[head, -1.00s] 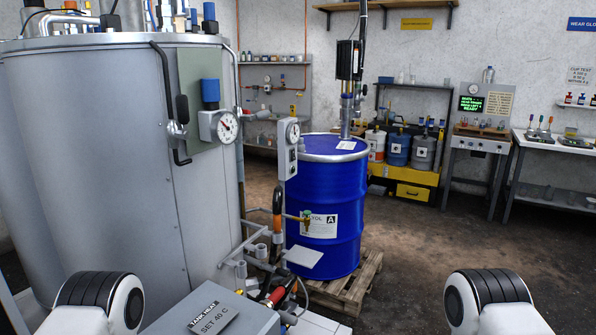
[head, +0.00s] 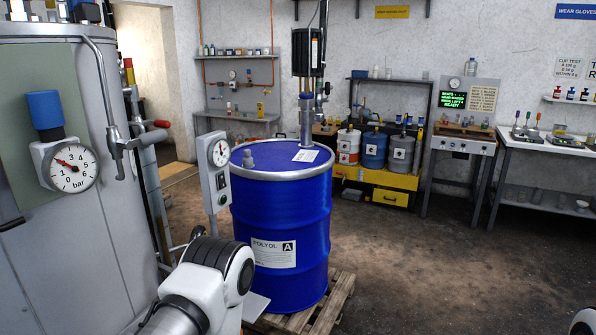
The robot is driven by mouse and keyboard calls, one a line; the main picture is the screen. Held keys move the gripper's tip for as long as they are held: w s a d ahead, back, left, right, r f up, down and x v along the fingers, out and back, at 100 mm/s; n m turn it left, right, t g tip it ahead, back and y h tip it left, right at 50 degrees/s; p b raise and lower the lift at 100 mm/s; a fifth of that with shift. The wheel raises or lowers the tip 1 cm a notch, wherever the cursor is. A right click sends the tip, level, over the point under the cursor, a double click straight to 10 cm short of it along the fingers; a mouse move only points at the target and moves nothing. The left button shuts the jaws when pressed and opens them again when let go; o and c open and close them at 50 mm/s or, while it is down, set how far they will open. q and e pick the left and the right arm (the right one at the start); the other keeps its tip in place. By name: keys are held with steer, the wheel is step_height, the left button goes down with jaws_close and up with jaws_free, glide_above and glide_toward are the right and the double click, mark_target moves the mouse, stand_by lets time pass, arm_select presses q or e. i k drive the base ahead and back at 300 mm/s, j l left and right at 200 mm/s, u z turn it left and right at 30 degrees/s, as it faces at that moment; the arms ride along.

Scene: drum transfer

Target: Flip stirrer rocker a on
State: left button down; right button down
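A blue drum (head: 283,215) labelled POLYOL A stands upright on a wooden pallet (head: 336,297). A stirrer motor (head: 308,52) on a vertical shaft rises above its lid. In front of the drum, to its left, a narrow grey control box (head: 214,176) on a post carries a round dial (head: 219,153) and small dark controls (head: 221,182) below it. I cannot tell which of these is rocker a, or its position. White and black links of my arm show below the box, and part of another link is at the bottom right. Neither gripper shows.
A large grey tank (head: 50,240) with a pressure gauge (head: 72,168) and pipes fills the left side. Behind the drum are a yellow stand with cans (head: 374,150) and a bench with a green-text screen (head: 453,100). The floor to the right is open.

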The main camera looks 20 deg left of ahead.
mark_target(222, 184)
steer(key=i+l+u, duration=0.1)
steer(key=i+u, duration=0.15)
steer(key=i, duration=0.25)
steer(key=i+l+u, duration=0.25)
steer(key=i, duration=0.3)
steer(key=i+l+u, duration=0.3)
steer(key=i, duration=0.2)
steer(key=j, duration=0.1)
